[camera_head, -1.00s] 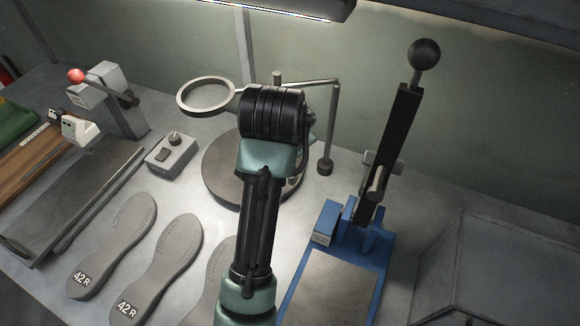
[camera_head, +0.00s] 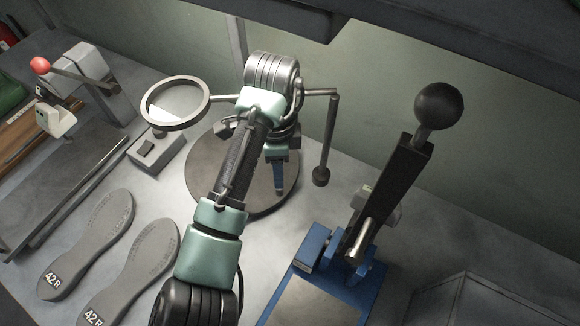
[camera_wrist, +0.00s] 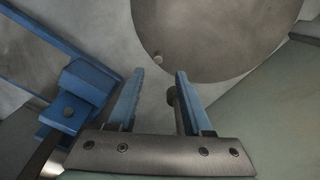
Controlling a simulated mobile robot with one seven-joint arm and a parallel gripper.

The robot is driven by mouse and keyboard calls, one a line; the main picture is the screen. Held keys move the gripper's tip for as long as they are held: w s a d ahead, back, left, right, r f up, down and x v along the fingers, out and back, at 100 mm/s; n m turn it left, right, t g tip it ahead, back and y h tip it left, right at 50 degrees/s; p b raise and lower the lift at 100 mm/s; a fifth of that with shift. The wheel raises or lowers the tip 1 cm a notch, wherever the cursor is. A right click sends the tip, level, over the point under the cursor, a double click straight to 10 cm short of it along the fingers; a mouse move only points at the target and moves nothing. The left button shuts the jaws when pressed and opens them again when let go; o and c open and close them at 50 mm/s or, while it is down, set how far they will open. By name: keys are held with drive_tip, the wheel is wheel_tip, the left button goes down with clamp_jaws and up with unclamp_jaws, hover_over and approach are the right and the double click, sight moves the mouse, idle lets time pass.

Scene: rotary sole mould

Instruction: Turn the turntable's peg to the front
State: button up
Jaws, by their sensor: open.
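The turntable (camera_head: 205,180) is a round dark disc on the bench, partly covered by my arm in the head view. Its disc also fills the top of the wrist view (camera_wrist: 215,35). A small pale round peg (camera_wrist: 157,57) shows at the disc's rim in the wrist view. I cannot make out the peg in the head view. My gripper (camera_head: 279,190) points down over the right part of the disc. In the wrist view my gripper (camera_wrist: 156,80) has its two blue fingers apart with nothing clamped, and the peg appears beyond their tips.
A blue lever press (camera_head: 325,265) is at front right. A switch box (camera_head: 156,150) and grey soles (camera_head: 88,245) lie left.

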drive_tip(key=f, duration=0.7)
drive_tip(key=shift+s+a+f, duration=0.1)
drive_tip(key=shift+s, duration=0.15)
drive_tip(key=shift+c, duration=0.3)
clamp_jaws()
drive_tip(key=shift+p, duration=0.3)
idle(0.6)
